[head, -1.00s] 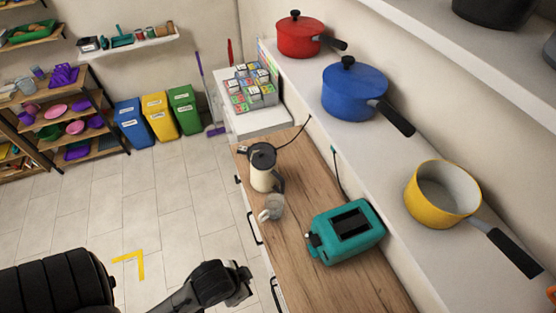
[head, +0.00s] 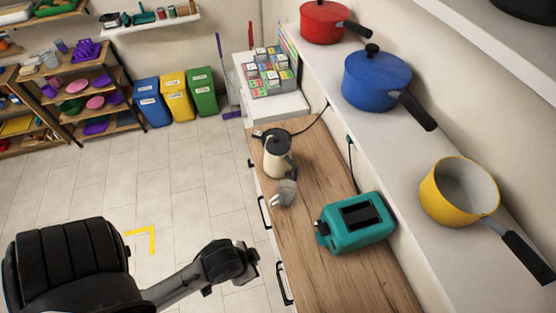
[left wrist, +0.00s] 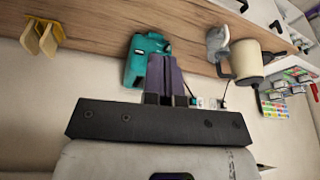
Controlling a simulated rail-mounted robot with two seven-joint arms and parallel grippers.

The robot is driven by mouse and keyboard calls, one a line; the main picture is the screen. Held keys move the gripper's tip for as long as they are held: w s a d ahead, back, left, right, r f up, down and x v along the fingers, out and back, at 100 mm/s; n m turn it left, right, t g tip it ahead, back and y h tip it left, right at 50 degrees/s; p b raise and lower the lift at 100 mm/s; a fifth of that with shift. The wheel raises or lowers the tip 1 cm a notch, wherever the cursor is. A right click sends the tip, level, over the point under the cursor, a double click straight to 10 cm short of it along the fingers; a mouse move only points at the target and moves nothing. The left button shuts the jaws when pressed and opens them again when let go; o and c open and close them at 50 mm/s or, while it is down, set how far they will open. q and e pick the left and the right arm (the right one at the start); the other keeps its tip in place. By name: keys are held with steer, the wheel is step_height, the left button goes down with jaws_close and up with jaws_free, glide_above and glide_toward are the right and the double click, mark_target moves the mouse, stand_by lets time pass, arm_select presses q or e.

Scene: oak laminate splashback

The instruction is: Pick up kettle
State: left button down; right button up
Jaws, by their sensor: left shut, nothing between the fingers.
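The kettle (head: 277,160) is cream with a black lid and dark handle. It stands upright on the wooden counter (head: 317,268), near its far end. In the left wrist view the kettle (left wrist: 246,62) appears tilted at the right. My left gripper (head: 250,266) is in front of the counter, clearly apart from the kettle and nearer to me. In the left wrist view its fingers (left wrist: 166,75) are together with nothing between them. My right gripper is not in view.
A teal toaster (head: 356,224) is nearer on the counter. A shelf above holds red (head: 325,22), blue (head: 377,80) and yellow (head: 459,190) pans. The floor left of the counter is open.

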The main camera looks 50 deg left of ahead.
arm_select(q)
steer(key=c, duration=1.8)
jaws_free()
steer(key=shift+c, duration=0.2)
steer(key=o, duration=1)
steer(key=shift+c, duration=0.2)
